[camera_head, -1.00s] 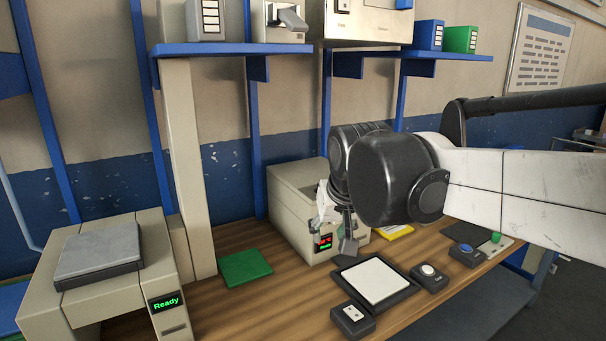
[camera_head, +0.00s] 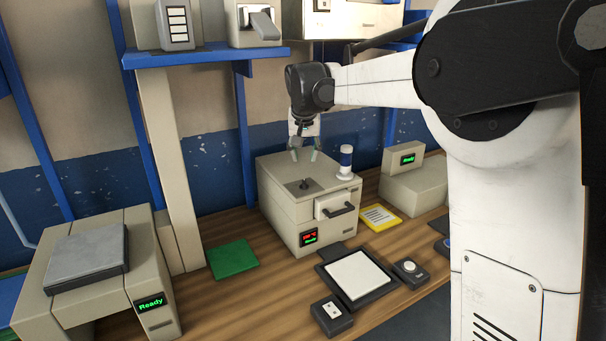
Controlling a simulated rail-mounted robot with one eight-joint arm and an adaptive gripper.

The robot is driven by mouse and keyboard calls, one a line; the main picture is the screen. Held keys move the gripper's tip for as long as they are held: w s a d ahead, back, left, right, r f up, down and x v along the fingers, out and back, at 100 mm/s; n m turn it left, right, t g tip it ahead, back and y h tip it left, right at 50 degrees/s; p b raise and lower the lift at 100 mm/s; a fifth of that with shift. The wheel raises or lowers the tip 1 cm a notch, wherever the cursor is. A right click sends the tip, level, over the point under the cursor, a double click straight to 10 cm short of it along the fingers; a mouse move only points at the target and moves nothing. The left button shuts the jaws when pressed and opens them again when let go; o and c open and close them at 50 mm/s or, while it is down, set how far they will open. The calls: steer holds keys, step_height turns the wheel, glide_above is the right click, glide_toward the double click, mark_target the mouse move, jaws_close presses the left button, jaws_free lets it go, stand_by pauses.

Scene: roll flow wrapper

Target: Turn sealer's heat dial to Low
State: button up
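The beige box machine (camera_head: 275,208), which looks like the sealer, stands on the wooden bench. It has a small display (camera_head: 309,238) with red and green characters and a black-handled front drawer or door (camera_head: 336,205). On its top is a dark plate with a small knob (camera_head: 304,184), likely the heat dial; its setting and labels are too small to read. My gripper (camera_head: 304,156) points down above the rear of the machine's top, fingers apart and empty, not touching the knob.
A white and blue cylinder (camera_head: 345,162) stands on the machine's top, right of the knob. A beige unit with a green display (camera_head: 414,185) stands at right. A black-framed white pad (camera_head: 357,276) and a green mat (camera_head: 232,258) lie on the bench. A blue shelf (camera_head: 205,55) hangs above.

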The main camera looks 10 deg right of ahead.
mark_target(304, 181)
steer(key=p+x, duration=0.1)
steer(key=x, duration=1.1)
steer(key=shift+w, duration=0.15)
jaws_close()
